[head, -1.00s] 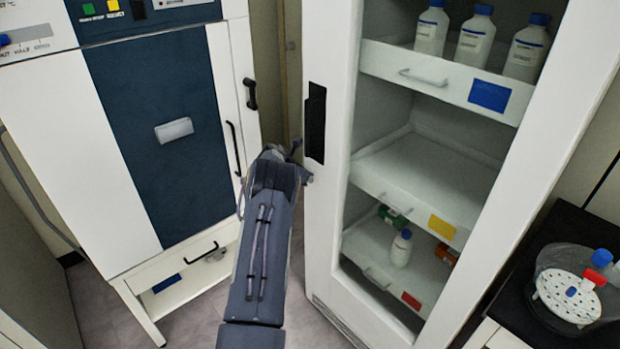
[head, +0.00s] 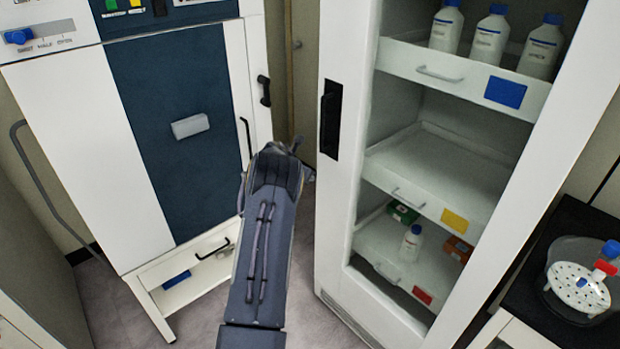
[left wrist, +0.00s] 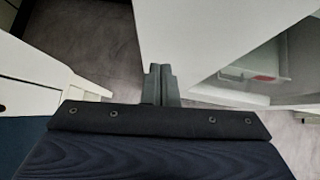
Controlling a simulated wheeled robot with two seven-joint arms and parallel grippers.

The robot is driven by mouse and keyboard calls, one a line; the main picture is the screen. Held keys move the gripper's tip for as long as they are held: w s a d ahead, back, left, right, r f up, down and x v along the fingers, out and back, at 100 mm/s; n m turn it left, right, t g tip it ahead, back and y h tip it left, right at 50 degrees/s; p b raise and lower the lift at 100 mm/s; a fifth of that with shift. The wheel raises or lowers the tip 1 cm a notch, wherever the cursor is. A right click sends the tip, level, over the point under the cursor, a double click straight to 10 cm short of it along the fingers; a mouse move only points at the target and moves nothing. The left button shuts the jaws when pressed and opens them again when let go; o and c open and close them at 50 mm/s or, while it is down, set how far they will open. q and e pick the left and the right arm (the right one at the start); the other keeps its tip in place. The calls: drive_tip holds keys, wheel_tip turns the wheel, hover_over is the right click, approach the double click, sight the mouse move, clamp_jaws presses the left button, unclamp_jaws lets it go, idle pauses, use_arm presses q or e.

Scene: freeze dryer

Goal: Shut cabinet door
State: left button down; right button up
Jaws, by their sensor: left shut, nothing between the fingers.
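The tall white cabinet (head: 345,215) stands right of centre in the head view. Its white-framed front carries a black upright handle (head: 330,118) near the left edge, and shelves show through the large opening or pane. I cannot tell how far the door stands from the body. My left gripper (head: 298,152) is at the cabinet's left edge, below and left of the handle, with a small gap in the picture. In the left wrist view its fingers (left wrist: 161,75) are together and empty, beside a white panel (left wrist: 205,35). My right gripper is out of view.
A freeze dryer with a dark blue door (head: 175,145) stands left, with black handles (head: 264,90) facing my arm. White bottles (head: 490,35) stand on the cabinet's top shelf. A black counter (head: 545,240) with a clear vessel is at right.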

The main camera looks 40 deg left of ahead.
use_arm(q)
drive_tip(key=b+v, duration=0.1)
drive_tip(key=v, duration=0.7)
drive_tip(key=shift+a, duration=0.25)
